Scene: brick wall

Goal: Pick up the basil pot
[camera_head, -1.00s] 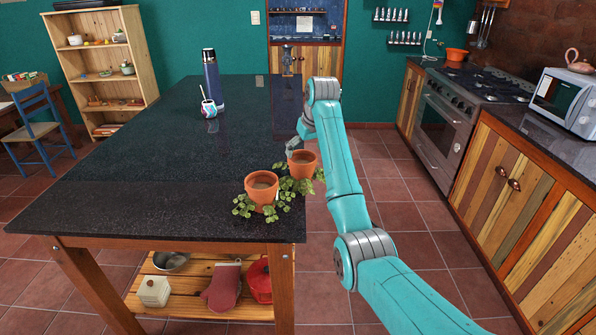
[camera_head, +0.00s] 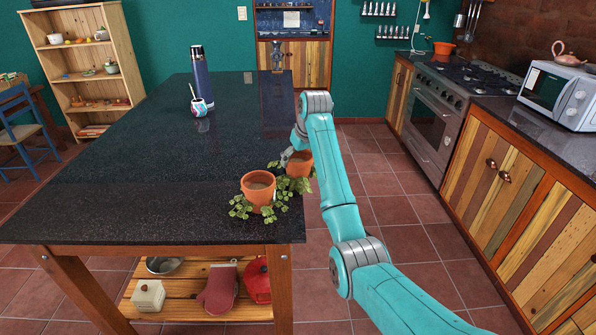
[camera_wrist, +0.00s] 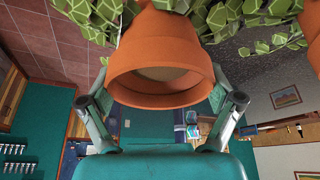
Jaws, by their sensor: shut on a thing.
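Two terracotta pots with trailing green leaves are at the near right corner of the dark table in the head view. My gripper (camera_head: 287,157) is at the farther pot (camera_head: 300,165), beside the table's right edge. In the wrist view this pot (camera_wrist: 160,55) fills the middle, its wide rim toward the camera. My gripper's two fingers (camera_wrist: 160,93) are shut on it from both sides. Leaves hang around it. The nearer pot (camera_head: 258,187) stands just left of it on the table. I cannot tell whether the held pot is clear of the tabletop.
The dark table (camera_head: 140,165) is mostly bare. A blue flask (camera_head: 200,75) and a small patterned cup with a straw (camera_head: 198,106) stand farther back. The nearer pot and its leaves are close to the held pot. Floor (camera_head: 385,180) lies open right of the table.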

